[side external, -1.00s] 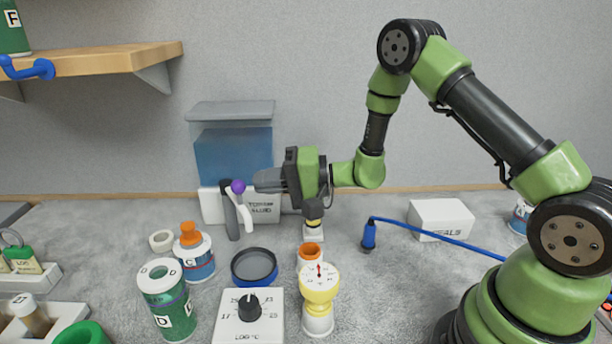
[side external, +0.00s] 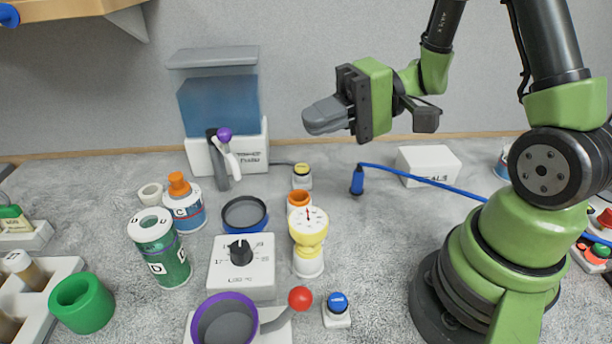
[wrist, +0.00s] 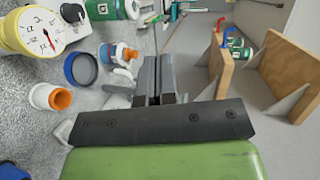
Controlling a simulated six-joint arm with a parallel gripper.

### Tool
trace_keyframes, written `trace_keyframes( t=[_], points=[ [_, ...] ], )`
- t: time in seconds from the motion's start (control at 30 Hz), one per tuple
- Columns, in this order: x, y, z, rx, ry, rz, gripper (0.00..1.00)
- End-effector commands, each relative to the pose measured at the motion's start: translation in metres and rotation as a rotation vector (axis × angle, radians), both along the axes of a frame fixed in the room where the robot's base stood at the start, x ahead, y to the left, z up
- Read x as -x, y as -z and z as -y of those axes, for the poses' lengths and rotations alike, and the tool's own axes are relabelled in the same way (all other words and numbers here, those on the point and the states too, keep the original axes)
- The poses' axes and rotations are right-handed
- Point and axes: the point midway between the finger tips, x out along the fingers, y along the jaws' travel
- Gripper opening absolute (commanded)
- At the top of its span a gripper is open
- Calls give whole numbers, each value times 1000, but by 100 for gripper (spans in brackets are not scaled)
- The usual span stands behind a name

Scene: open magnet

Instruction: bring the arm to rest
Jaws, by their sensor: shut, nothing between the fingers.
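My gripper (side external: 310,118) hangs in the air above the back part of the bench, right of the water dispenser and apart from everything. Its grey fingers point left and are shut with nothing between them. In the wrist view the shut fingers (wrist: 160,78) lie side by side, with the bench on the left and wooden shelves on the right. My arm is raised, bent down from above to the wrist.
The water dispenser (side external: 218,105) with a purple-knobbed lever stands behind left. Below are a yellow-button box (side external: 302,176), a yellow timer (side external: 309,236), a dial box (side external: 241,266) and bottles. A blue cable (side external: 425,180) runs right, near a white box (side external: 428,164).

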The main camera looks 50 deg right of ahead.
Motion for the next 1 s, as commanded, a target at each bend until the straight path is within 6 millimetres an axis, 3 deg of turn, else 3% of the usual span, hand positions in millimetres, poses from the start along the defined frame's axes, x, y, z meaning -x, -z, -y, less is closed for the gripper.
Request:
trace_keyframes(
  t=[0.1,0.2,0.4,0.63,0.8,1.0],
  points=[
    [33,-20,-26,131,-200,-86,0],
    [61,-27,-34,286,-296,-167,0],
    [99,-37,-25,662,-275,-242,0],
    [111,-62,2,952,17,-140,0],
    [113,-80,14,997,189,-50,0],
    [113,-86,18,1000,242,-27,0]
  ],
)
